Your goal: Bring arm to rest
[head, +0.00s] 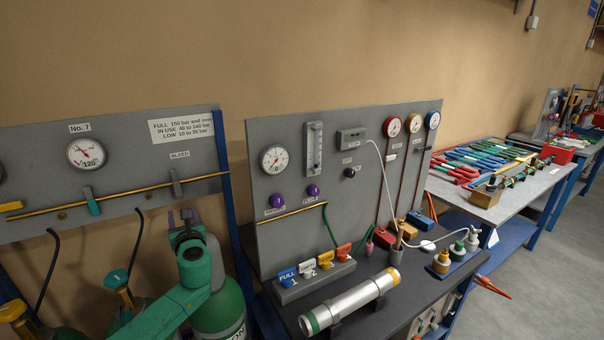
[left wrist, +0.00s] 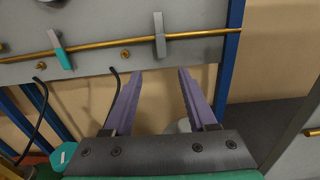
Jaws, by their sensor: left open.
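My left gripper (head: 180,218) is in front of the lower right edge of the left grey panel (head: 120,200), above the green cylinders. In the left wrist view its two purple fingers (left wrist: 160,78) are spread apart, with nothing held between them. The fingers point toward the panel's lower edge and the tan wall below it. In the head view the green arm partly hides the fingers and the cylinder behind. My right gripper shows in neither view.
A green cylinder (head: 220,318) stands close by the left arm. A brass pipe (head: 140,190) with levers crosses the panel, and a blue post (head: 228,185) stands right of it. Further right, a dark bench holds a silver tube (head: 350,303) and a gauge panel (head: 290,225).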

